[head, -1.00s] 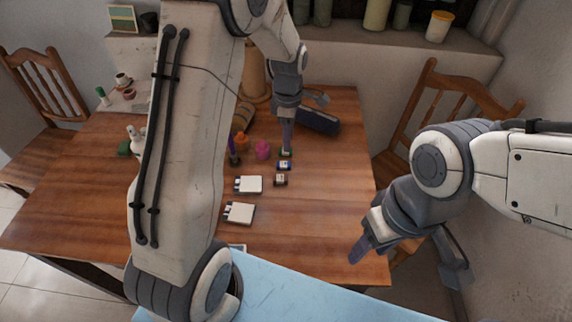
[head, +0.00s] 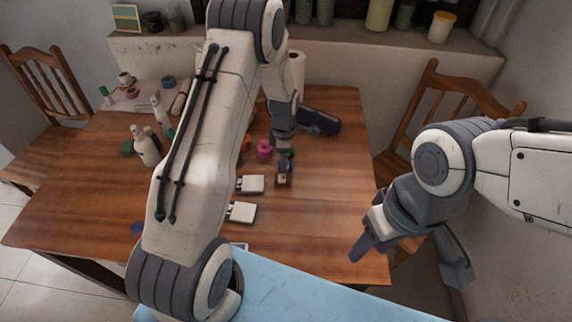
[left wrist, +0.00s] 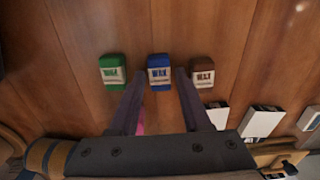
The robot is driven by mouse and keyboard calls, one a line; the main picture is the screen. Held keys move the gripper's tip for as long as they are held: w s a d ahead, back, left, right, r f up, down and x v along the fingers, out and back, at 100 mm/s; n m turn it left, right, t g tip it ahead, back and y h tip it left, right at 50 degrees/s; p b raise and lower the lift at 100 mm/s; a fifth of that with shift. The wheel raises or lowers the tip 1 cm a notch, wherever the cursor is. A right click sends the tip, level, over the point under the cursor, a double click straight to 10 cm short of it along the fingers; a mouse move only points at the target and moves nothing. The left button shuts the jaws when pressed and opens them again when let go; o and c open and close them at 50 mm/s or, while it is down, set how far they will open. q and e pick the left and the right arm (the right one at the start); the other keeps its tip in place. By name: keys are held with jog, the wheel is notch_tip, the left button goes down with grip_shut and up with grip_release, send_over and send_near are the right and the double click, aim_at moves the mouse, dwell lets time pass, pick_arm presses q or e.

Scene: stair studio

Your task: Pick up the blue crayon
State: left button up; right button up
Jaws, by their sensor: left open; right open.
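The blue crayon (left wrist: 159,76) is a short, dark blue block with a white "WAX" label, lying on the wooden table. In the left wrist view it sits between the two fingertips of my open left gripper (left wrist: 160,80), which holds nothing. A green one (left wrist: 112,72) lies to its left and a brown one (left wrist: 202,74) to its right. In the head view my left gripper (head: 285,162) covers most of the blue crayon, just behind the brown one (head: 283,180). Whether the fingers touch the crayon I cannot tell. My right gripper (head: 408,260) is open and empty at the table's right edge.
Two white boxes (head: 250,184) lie left of the crayons. A pink pot (head: 264,150) and a dark case (head: 320,122) stand behind. White bottles (head: 146,146) stand at the left. The table's front right part is clear.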

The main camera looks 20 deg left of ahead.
pick_arm(q)
grip_shut()
jog(key=shift+w+r, duration=0.1)
jog(key=shift+r, duration=0.4)
notch_tip(320, 180, up, 3)
jog(key=shift+f+b, duration=0.15)
jog(key=shift+b, duration=0.15)
jog(key=s+d+r+b, duration=0.1)
jog(key=s+d+r, duration=0.5)
jog(key=s, duration=0.4)
jog(key=shift+r, duration=0.65)
jog(key=shift+s, duration=0.1)
